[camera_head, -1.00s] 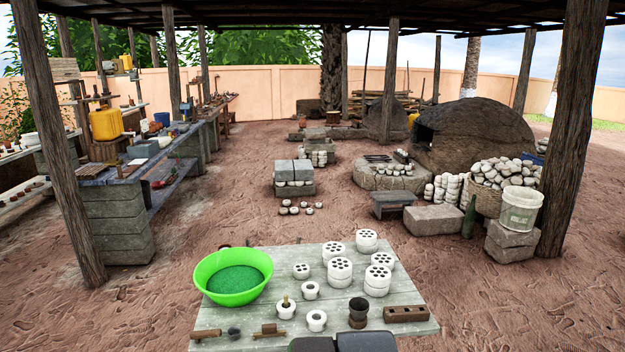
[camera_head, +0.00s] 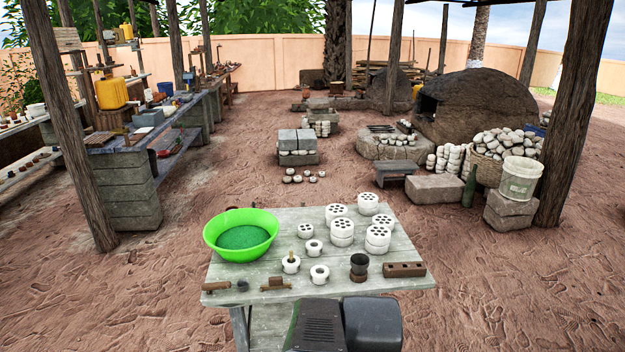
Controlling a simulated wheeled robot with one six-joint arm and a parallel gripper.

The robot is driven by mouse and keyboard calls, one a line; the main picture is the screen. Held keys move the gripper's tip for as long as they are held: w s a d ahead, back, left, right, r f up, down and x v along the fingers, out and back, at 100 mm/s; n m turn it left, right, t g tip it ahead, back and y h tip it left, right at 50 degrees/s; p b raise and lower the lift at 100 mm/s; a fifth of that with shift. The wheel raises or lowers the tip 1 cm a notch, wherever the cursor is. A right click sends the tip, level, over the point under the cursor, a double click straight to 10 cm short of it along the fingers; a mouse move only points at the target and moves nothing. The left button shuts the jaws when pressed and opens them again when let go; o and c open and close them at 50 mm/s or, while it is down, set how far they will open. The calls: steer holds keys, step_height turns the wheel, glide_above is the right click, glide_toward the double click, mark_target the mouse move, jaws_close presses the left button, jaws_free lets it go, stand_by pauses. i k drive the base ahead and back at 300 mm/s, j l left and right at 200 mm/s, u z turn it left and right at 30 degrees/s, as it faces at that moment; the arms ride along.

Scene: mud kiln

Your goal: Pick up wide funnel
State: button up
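A dark, cup-like piece with a wide open top (camera_head: 359,264) stands upright near the front right of the grey wooden table (camera_head: 232,272). It looks most like the wide funnel, and its lower part is brown. A brown block with holes (camera_head: 404,269) lies to its right. White ring-shaped pieces (camera_head: 319,274) stand to its left. My gripper is not in view. Dark parts of my own body show at the bottom, in front of the table.
A green bowl of green material (camera_head: 240,235) stands at the table's left. White perforated cylinders (camera_head: 377,239) stand behind the dark piece. Small wooden tools (camera_head: 275,284) lie along the front edge. Open dirt ground surrounds the table; a post (camera_head: 575,130) stands at right.

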mark_target(359, 262)
steer(key=i+l, duration=0.15)
steer(key=i, duration=0.25)
steer(key=i+l+u, duration=0.1)
steer(key=i, duration=0.3)
steer(key=i+l, duration=0.2)
steer(key=i, duration=0.2)
steer(key=j+u, duration=0.05)
